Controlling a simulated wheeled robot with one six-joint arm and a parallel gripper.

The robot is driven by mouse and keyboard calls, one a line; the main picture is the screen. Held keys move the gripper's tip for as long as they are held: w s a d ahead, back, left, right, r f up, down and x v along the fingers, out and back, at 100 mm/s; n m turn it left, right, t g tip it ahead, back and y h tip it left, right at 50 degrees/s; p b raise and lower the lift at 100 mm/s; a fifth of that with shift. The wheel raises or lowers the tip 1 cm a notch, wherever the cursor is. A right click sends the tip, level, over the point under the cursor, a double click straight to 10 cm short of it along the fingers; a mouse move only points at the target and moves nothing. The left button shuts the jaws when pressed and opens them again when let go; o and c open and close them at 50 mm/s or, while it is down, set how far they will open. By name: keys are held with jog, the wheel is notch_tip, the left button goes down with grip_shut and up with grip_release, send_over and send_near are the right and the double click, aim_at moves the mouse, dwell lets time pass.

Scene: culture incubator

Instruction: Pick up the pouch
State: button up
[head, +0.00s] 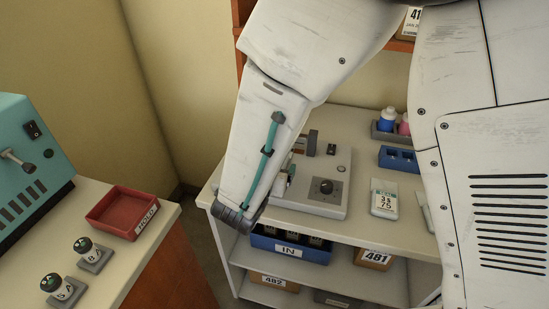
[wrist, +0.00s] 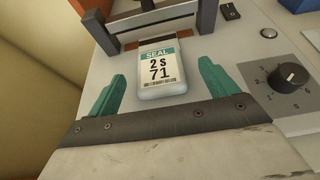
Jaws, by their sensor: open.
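A white pouch (wrist: 162,70) with a teal band and a label reading SEAL 2 S 71 lies on the sealing machine (wrist: 250,75). Its far end is at the dark bar frame of the machine. My gripper (wrist: 160,82) is open, its two teal fingers apart, one to the left and one to the right of the pouch's near part, with gaps on both sides. In the head view, my arm hides most of the gripper and the pouch. Another labelled pouch (head: 384,199) lies on the bench right of the machine.
The machine's dial (wrist: 288,76) is to the right. In the head view, a blue IN bin (head: 290,251) is on the shelf below, a red HOLD tray (head: 122,212) on the left counter, and a blue rack (head: 398,158) and bottles (head: 388,120) at the back.

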jog(key=x, duration=0.3)
jog(key=shift+w, duration=0.15)
jog(key=c, duration=1.1)
jog(key=shift+o, duration=0.2)
jog(key=shift+r, duration=0.1)
